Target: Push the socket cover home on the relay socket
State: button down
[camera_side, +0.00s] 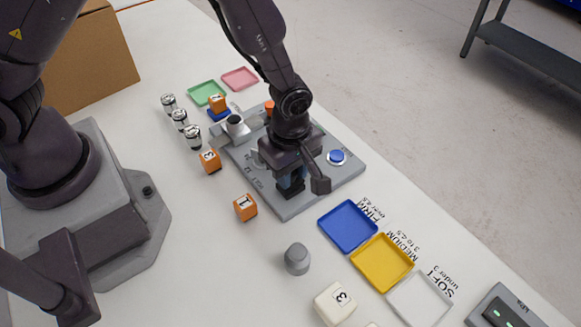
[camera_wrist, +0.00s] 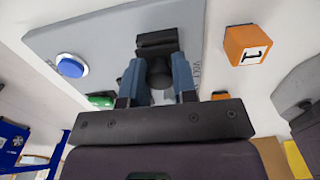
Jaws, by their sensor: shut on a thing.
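My gripper (camera_side: 291,181) is low over the grey panel (camera_side: 325,185), near its front edge. In the wrist view its two blue fingers (camera_wrist: 158,64) close on a dark rounded piece (camera_wrist: 160,78), which looks like the socket cover. A black block (camera_wrist: 157,42) on the panel lies just past the fingertips and may be the relay socket. It also shows under the fingers in the side view (camera_side: 290,192). I cannot tell whether the piece and block touch, because the fingers hide the join.
Orange numbered cubes (camera_side: 245,207), a grey knob (camera_side: 296,258) and small cans (camera_side: 193,136) stand nearby. Blue (camera_side: 348,225), yellow (camera_side: 382,261) and white (camera_side: 420,299) trays lie at the right.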

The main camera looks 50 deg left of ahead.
jog(key=shift+f, duration=0.45)
jog(key=c, duration=0.8)
grip_release()
notch_tip(320, 180, up, 13)
jog(key=s+a+r+m+t, duration=0.2)
jog(key=s+a+r+m, duration=0.2)
jog(key=r+m, duration=0.2)
jog(key=s+a+r+m+t, duration=0.1)
jog(key=s+a+r+m, duration=0.3)
jog(key=a+r+m, duration=0.1)
jog(key=s+a+r+m+t, duration=0.2)
jog(key=s+a+r+m, duration=0.2)
jog(key=r+m, duration=0.3)
jog(key=shift+s+a+r+t, duration=0.1)
jog(key=shift+s+a+t, duration=0.2)
jog(key=shift+s, duration=0.15)
